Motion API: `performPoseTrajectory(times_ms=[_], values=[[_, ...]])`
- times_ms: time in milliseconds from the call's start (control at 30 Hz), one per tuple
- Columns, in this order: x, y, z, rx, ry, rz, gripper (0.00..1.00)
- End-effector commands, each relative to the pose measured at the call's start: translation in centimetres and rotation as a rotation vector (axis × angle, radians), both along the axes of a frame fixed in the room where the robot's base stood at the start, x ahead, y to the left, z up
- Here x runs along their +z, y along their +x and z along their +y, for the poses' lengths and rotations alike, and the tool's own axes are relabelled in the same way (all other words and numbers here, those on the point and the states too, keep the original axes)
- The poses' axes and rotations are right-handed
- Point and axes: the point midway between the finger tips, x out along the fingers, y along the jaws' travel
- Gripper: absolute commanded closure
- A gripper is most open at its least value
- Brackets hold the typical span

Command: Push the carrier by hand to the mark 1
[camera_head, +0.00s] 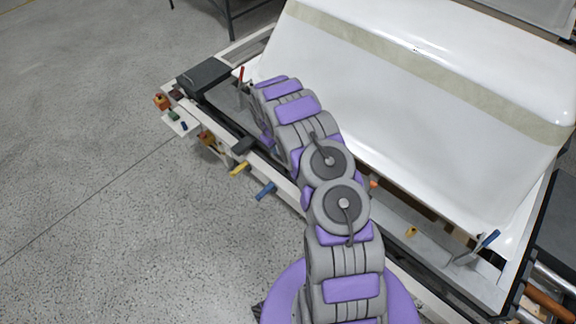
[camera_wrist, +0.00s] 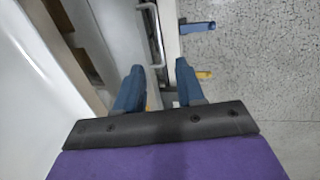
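In the wrist view, my gripper (camera_wrist: 160,66) shows two dark blue fingers standing apart. A thin metal rod or handle (camera_wrist: 153,35) and a pale rail appear between and beyond the fingers; I cannot tell whether they touch. The white shell (camera_wrist: 35,90) fills the left of the wrist view. I cannot make out mark 1.
Blue (camera_head: 265,190) and yellow (camera_head: 240,168) levers stick out from the frame's near edge. A dark box (camera_head: 203,77) sits at its far left corner. Speckled grey floor (camera_head: 90,150) on the left is clear.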

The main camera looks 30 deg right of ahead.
Motion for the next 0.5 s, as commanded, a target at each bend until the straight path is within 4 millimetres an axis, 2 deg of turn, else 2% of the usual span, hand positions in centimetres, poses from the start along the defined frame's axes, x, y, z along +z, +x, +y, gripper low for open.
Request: performPoseTrajectory(times_ms=[333,500], values=[[-6.0,0.1,-2.1,-0.005,0.015,0.000,0.62],[-8.7,0.3,-2.3,-0.004,0.011,-0.001,0.62]])
